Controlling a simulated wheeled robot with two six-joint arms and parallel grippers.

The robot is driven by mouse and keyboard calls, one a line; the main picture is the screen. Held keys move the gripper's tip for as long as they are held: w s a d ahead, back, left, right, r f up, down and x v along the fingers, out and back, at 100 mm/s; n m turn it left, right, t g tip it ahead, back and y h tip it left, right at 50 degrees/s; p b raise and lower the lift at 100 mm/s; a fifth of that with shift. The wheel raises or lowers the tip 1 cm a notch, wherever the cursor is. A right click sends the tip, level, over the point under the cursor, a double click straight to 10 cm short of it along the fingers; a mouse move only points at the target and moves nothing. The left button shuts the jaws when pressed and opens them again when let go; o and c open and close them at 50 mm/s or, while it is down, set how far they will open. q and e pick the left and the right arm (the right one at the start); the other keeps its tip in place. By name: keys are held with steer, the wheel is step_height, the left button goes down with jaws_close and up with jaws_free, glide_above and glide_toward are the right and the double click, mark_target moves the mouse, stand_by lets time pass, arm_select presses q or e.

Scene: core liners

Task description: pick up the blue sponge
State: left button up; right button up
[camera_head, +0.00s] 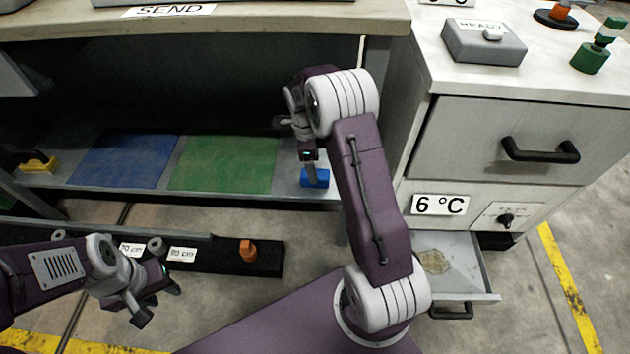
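The blue sponge (315,178) is a small bright blue block on the right end of the grey lower shelf, right of the green mat. My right arm reaches over the shelf from the right. My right gripper (312,168) points down at the sponge, with a grey finger at or just above its top. The arm and wrist hide part of this gripper, so I cannot tell whether it is open or grips the sponge. My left gripper (156,303) is at the lower left, away from the sponge, with its fingers apart and nothing between them.
A blue mat (125,160) and a green mat (224,164) lie on the shelf, with a yellow object (38,164) at its left end. The worktop (290,18) overhangs it. An open drawer (465,265) juts out at right. An orange piece (248,250) sits on a dark low rail.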

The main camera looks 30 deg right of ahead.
steer(key=f+b, duration=0.1)
steer(key=f, duration=0.2)
steer(key=f+b, duration=0.1)
steer(key=shift+s+d+f+b, duration=0.1)
steer(key=shift+d+f+b, duration=0.15)
steer(key=shift+f+b, duration=0.05)
arm_select(q)
step_height(320, 180, down, 3)
steer(key=shift+f, duration=0.2)
arm_select(e)
steer(key=shift+r, duration=0.2)
arm_select(q)
steer(key=shift+r+p, duration=0.25)
steer(key=shift+p, duration=0.15)
arm_select(e)
steer(key=shift+f, duration=0.25)
